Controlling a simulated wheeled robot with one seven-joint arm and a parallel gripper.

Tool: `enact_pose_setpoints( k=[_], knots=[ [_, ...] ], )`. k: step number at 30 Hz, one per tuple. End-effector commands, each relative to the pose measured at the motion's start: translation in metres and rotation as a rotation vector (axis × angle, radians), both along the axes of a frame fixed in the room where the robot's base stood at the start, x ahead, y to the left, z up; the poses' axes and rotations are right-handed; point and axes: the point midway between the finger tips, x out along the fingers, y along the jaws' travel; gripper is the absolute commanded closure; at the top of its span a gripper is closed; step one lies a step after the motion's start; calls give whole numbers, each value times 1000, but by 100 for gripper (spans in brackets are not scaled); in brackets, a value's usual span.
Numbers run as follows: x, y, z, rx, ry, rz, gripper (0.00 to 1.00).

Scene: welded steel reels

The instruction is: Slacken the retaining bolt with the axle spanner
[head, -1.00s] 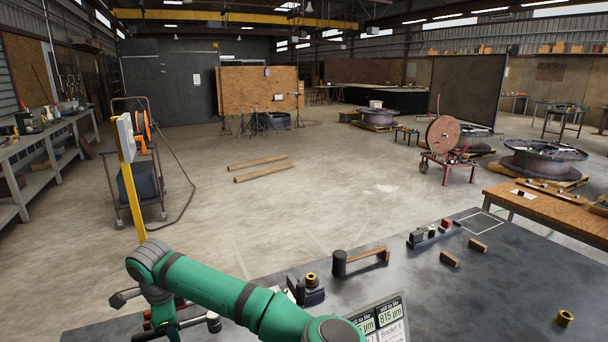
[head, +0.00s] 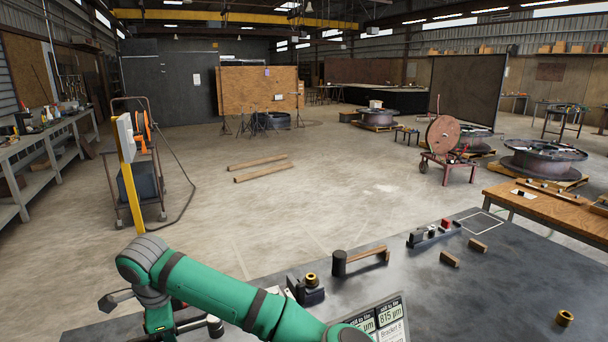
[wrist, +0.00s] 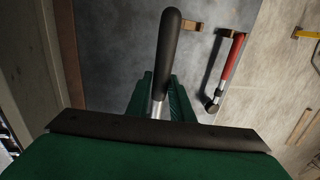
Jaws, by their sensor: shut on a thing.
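In the wrist view my gripper (wrist: 160,98) has its green fingers shut on a tool with a black rounded handle (wrist: 171,45) and a bright steel shank. It is likely the axle spanner, but its working end is hidden behind my gripper. In the head view the dark end of the held tool (head: 113,299) sticks out left of my wrist, at the lower left; the fingers are hidden there. I cannot make out the retaining bolt for sure. A black block with a brass ring (head: 310,284) stands on the dark bench, right of my arm.
A red-handled tool (wrist: 232,62) lies right of my gripper. On the dark bench (head: 420,295) stand a black-headed mallet (head: 340,263), wooden blocks (head: 449,258), a brass ring (head: 565,317) and a tilted display (head: 386,318). A yellow post (head: 128,188) rises behind my arm.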

Motion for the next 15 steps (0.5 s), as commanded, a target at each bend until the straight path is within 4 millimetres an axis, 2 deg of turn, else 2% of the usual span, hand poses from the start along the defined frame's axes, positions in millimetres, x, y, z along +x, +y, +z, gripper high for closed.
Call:
enact_pose_setpoints(
  k=[15],
  knots=[
    [-25, -12, 23, 2, 0, 1, 100]
  ],
)
